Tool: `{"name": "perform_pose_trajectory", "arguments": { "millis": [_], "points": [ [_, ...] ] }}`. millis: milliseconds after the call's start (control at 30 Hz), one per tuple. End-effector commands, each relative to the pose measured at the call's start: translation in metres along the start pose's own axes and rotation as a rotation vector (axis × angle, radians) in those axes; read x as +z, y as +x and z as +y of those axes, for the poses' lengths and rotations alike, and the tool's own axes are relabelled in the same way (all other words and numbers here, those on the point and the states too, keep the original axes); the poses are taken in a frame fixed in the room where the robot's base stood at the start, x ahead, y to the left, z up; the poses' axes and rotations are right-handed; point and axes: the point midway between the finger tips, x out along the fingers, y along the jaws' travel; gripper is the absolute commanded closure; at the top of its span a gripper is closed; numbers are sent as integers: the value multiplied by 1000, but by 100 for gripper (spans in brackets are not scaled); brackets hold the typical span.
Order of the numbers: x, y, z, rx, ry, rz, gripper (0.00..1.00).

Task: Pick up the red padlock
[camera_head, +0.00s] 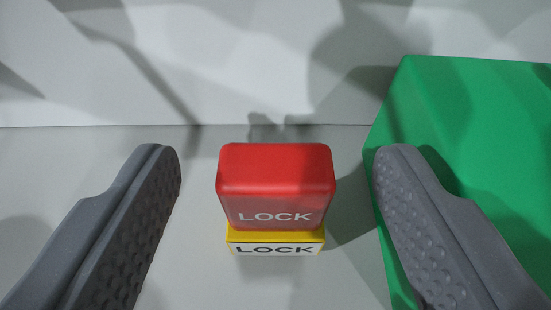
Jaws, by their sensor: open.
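The red padlock (275,185) is in the middle of the head camera view, a rounded red block with white LOCK lettering on its front. Just below it in the picture shows a yellow block (275,243) with a white label reading LOCK; the red one covers most of it, and I cannot tell whether they touch. My gripper (276,165) is open, with one grey finger on the left and one on the right. The padlock lies between the fingers in the picture, with a gap on each side. No shackle is visible.
A large green block (470,130) stands on the right, close behind the right finger in the picture. A pale wall (220,60) rises behind the padlock. The grey surface (60,165) left of the padlock is bare.

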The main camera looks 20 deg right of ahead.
Motion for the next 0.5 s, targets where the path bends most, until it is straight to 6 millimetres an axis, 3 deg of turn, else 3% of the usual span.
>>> {"name": "perform_pose_trajectory", "arguments": {
  "millis": [33, 200, 500],
  "points": [
    [0, 0, 0, 0, 0, 0, 43],
    [0, 0, 0, 0, 0, 0, 90],
    [-1, 0, 0, 0, 1, 0, 91]
  ]
}}
